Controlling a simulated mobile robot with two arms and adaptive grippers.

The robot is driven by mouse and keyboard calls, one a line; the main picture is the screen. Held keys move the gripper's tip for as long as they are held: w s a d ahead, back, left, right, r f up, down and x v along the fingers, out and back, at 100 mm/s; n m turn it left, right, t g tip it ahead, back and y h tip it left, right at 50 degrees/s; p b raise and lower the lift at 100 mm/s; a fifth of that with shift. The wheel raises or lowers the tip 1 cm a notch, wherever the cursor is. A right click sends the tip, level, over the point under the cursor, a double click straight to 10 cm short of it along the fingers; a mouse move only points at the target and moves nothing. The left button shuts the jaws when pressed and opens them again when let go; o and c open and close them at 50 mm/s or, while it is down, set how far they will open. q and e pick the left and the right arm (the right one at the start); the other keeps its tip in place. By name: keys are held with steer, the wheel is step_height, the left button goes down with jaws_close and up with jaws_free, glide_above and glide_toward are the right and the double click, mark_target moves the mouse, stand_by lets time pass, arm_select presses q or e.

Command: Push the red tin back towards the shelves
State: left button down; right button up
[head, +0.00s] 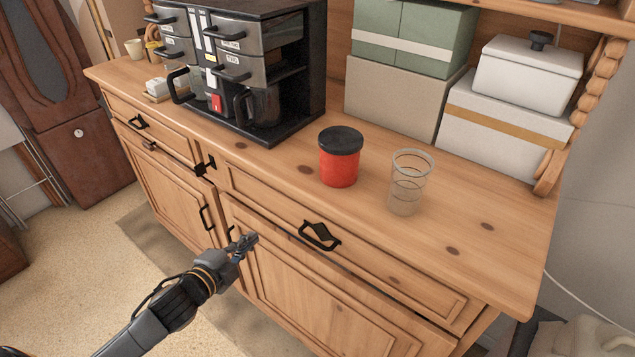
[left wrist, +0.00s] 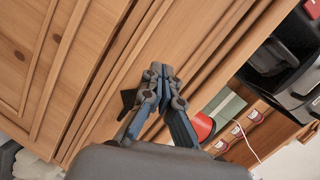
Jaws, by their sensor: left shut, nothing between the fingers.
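The red tin (head: 339,159) with a black lid stands upright on the dresser top, near its front edge, left of a clear glass. In the left wrist view part of the red tin (left wrist: 202,127) shows beside my fingers, beyond the dresser edge. My left gripper (head: 247,241) is shut and empty, in front of the dresser's drawer front, below the top and to the lower left of the tin. It is apart from the tin. In the left wrist view the left gripper (left wrist: 160,72) has its fingertips together. My right gripper is not in view.
A clear ribbed glass (head: 407,183) stands close right of the tin. A black coffee machine (head: 258,70) is behind left. Stacked boxes (head: 397,92) and a white lidded container (head: 527,70) stand at the back. Black drawer handles (head: 320,236) stick out in front.

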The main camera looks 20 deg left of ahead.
mark_target(327, 169)
arm_select(q)
steer(key=s+d+r+m+t+h, duration=0.1)
steer(key=s+d+r+m+h, duration=0.2)
steer(key=r, duration=0.5)
steer(key=s+d+r+m+t+h, duration=0.1)
steer(key=d+r+m, duration=0.2)
steer(key=d+r, duration=0.4)
steer(key=p+x, duration=0.1)
steer(key=x, duration=0.3)
steer(key=p+x, duration=0.2)
steer(key=x, duration=0.2)
steer(key=r+p+x, duration=0.1)
steer(key=x, duration=0.3)
steer(key=shift+w+a+r, duration=0.1)
steer(key=shift+w+a, duration=0.2)
steer(key=shift+w, duration=0.1)
steer(key=shift+w+d+p, duration=0.15)
steer(key=shift+w+p, duration=0.2)
steer(key=shift+w, duration=0.05)
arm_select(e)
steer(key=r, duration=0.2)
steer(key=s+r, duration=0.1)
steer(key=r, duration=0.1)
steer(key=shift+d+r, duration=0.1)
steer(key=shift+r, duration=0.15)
